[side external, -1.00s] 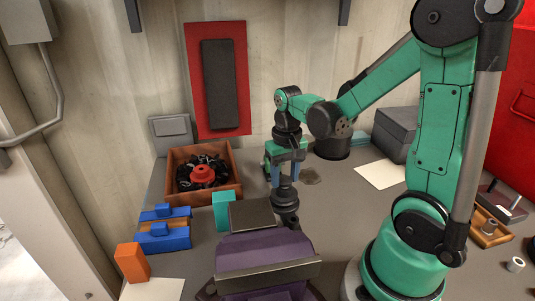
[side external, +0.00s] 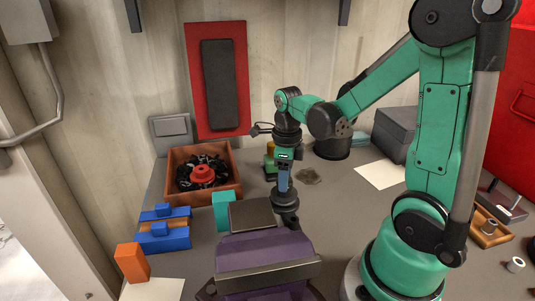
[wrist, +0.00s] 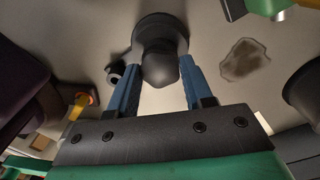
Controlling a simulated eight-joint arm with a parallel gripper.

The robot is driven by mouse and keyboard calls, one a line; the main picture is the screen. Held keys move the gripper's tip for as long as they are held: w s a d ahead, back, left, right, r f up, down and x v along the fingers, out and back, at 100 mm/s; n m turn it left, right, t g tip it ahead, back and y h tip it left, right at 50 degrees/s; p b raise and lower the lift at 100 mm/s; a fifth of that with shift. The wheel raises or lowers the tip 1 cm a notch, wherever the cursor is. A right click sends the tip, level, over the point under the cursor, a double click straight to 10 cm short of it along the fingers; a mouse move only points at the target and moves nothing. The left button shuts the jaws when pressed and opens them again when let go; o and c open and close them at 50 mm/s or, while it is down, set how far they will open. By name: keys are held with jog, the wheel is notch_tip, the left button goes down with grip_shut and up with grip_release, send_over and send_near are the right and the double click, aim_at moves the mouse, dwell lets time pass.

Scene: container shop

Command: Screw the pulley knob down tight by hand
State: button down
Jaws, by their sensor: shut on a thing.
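The dark, round-topped knob (wrist: 160,66) sits between the blue fingers of my gripper (wrist: 160,78) in the wrist view, with a wider dark round part behind it. In the side view my gripper (side external: 283,188) points straight down and is shut on the knob, whose dark wide lower part (side external: 285,199) shows just below the fingertips. The fingers overlap there and hide the knob's top. It stands upright behind the purple-and-grey vise (side external: 262,252). I cannot tell how tight the knob is.
A wooden box (side external: 236,191) with black parts and a red round piece stands at the left. A teal block (side external: 221,211), blue blocks (side external: 163,238) and an orange block (side external: 132,262) lie near it. A dark stain (side external: 309,176) marks the bench to the right.

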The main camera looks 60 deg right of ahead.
jog(key=m, duration=0.6)
jog(key=shift+m, duration=0.3)
jog(key=shift+c, duration=1.4)
grip_release()
jog(key=shift+c, duration=0.9)
